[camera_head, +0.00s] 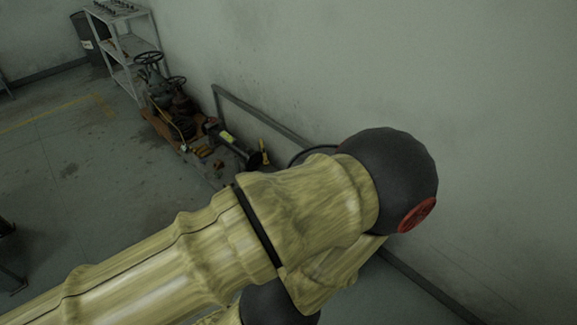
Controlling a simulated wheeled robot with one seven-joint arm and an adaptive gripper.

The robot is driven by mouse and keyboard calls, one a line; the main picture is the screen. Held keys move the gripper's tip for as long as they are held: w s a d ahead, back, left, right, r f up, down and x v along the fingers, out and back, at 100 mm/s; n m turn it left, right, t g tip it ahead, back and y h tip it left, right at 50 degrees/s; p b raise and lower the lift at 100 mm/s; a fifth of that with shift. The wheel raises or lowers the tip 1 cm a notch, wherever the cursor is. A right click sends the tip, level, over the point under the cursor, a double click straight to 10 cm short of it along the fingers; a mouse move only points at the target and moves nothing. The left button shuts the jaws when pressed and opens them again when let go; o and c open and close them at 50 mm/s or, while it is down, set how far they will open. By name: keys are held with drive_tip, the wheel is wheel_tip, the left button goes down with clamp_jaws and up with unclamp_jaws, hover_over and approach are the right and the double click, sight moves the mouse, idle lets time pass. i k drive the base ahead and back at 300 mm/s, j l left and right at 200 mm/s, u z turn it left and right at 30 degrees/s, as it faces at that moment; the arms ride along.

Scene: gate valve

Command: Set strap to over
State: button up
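Rusty valves with dark handwheels (150,58) stand on an orange-brown pallet (158,125) near the wall, left of centre. A thin yellow line (172,122) runs down over the load; it may be the strap, but it is too small to tell how it lies. A dark cylindrical part with yellow marks (232,143) is at the pallet's near end; I cannot tell what it is. My arm, in a yellowish sleeve with dark joints, crosses the foreground and hides what lies behind it. I cannot make out my gripper.
A grey shelf rack (125,45) stands behind the valves, with a dark drum (88,38) beside it. A grey rail (255,112) runs along the wall to the right of the pallet. The floor (85,180) to the left is mostly clear.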

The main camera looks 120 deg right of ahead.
sight(262, 145)
drive_tip(key=z, duration=3.9)
drive_tip(key=i+j+z, duration=0.25)
drive_tip(key=i+j, duration=2.35)
